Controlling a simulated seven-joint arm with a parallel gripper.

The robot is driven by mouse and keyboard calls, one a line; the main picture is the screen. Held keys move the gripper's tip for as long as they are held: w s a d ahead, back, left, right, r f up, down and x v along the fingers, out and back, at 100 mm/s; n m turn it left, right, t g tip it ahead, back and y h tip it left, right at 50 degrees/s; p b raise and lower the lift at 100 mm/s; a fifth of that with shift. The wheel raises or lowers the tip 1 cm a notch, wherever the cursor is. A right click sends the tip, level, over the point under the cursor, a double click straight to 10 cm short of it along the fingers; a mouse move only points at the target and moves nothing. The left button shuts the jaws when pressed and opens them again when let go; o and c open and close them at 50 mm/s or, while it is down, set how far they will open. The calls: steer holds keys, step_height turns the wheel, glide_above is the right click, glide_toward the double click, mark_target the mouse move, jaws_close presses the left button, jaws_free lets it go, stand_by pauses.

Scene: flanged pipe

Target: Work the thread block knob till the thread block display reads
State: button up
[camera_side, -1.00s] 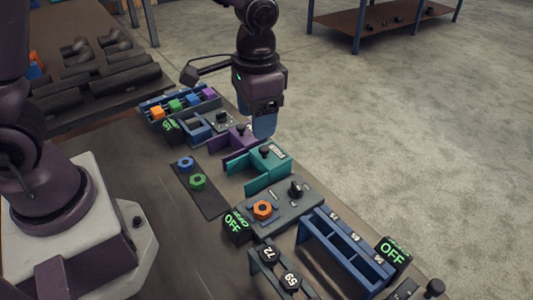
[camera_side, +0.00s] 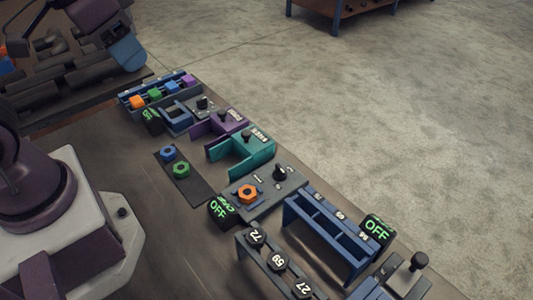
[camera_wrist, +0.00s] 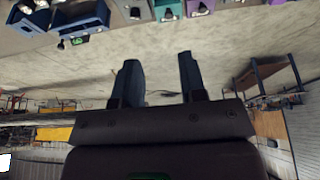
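A grey block (camera_side: 264,197) holds an orange hex nut (camera_side: 247,194) and a black upright knob (camera_side: 280,172); I take it as the thread block, though no label confirms this. The black display (camera_side: 222,210) at its left corner reads OFF in green. My gripper (camera_side: 128,54) is at the upper left in the side view, far from this block and its knob. In the wrist view my gripper (camera_wrist: 158,64) has two dark fingers standing apart with nothing between them. The wrist view faces the floor and room, with the bench fittings along its top edge.
A teal bracket (camera_side: 247,154), a purple bracket (camera_side: 218,124) and a rack of coloured blocks (camera_side: 160,94) line the bench. A blue rack (camera_side: 331,236) has another display (camera_side: 376,229) reading OFF. Blue (camera_side: 168,153) and green (camera_side: 181,169) nuts sit on a dark strip.

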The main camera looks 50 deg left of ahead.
steer(key=w+d+f+n+g+h, duration=0.2)
steer(key=w+f+n+g, duration=0.2)
steer(key=w+f, duration=0.5)
steer(key=n+g+h, duration=0.1)
steer(key=n+h, duration=0.1)
steer(key=n, duration=0.9)
glide_toward(281, 167)
steer(key=x, duration=0.9)
steer(key=shift+s, duration=0.1)
jaws_close()
